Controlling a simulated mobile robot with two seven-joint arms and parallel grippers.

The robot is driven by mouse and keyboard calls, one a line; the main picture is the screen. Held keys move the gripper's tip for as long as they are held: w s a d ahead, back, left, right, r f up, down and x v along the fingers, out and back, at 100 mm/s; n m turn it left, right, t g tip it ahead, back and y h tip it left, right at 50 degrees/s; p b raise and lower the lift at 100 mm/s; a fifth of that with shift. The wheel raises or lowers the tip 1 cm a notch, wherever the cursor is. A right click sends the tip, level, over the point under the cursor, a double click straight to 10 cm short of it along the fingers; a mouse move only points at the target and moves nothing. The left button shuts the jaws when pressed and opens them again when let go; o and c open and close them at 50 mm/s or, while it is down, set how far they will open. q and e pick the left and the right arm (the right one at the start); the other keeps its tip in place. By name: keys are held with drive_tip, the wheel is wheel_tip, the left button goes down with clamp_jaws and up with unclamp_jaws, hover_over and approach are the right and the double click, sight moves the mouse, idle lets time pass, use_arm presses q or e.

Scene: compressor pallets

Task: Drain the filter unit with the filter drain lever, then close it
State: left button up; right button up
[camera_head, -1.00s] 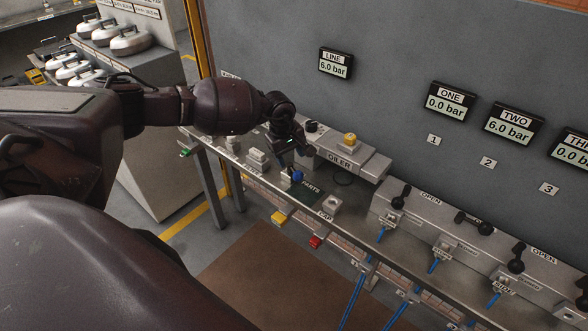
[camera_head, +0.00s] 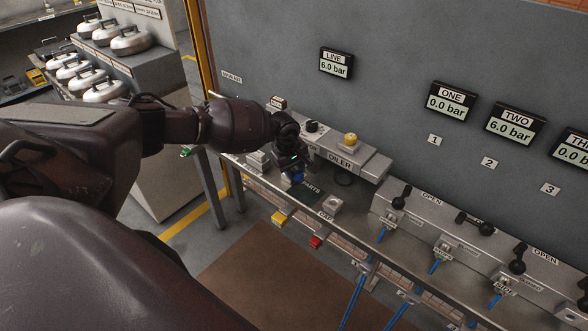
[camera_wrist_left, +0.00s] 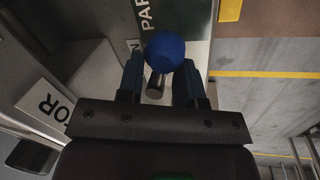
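The filter drain lever has a blue ball knob (camera_head: 297,178) and stands beside the PARTS area of the bench. In the left wrist view the knob (camera_wrist_left: 165,48) lies at the fingertips, with a short metal cylinder (camera_wrist_left: 156,86) between the fingers. My left gripper (camera_head: 294,170) is right over the knob in the head view. In the wrist view its two fingers (camera_wrist_left: 161,72) stand apart, one on each side of the knob; firm contact is not clear. The filter body is mostly hidden behind my gripper. My right gripper is out of view.
The oiler block (camera_head: 345,160) with a yellow knob (camera_head: 350,139) stands to the right. The LINE display (camera_head: 336,64) reads 6.0 bar. Black-handled valves (camera_head: 400,198) stand farther right.

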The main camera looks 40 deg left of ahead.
use_arm(q)
drive_tip(key=c, duration=0.4)
drive_tip(key=shift+o, duration=0.2)
drive_tip(key=shift+w+d+n+y, duration=0.1)
drive_tip(key=shift+w+n+y, duration=0.15)
drive_tip(key=shift+n, duration=0.75)
drive_tip(key=shift+w+d+n+y, duration=0.1)
drive_tip(key=shift+w+n+y, duration=0.1)
drive_tip(key=shift+n, duration=0.8)
drive_tip(key=o, duration=0.9)
drive_tip(key=shift+r, duration=0.1)
drive_tip(key=r, duration=0.3)
drive_tip(key=s+r, duration=0.1)
drive_tip(key=r, duration=0.3)
drive_tip(key=s+r, duration=0.1)
drive_tip(key=r, duration=0.2)
drive_tip(key=shift+a+r+p, duration=0.1)
drive_tip(key=shift+r+p, duration=0.15)
drive_tip(key=shift+p, duration=0.05)
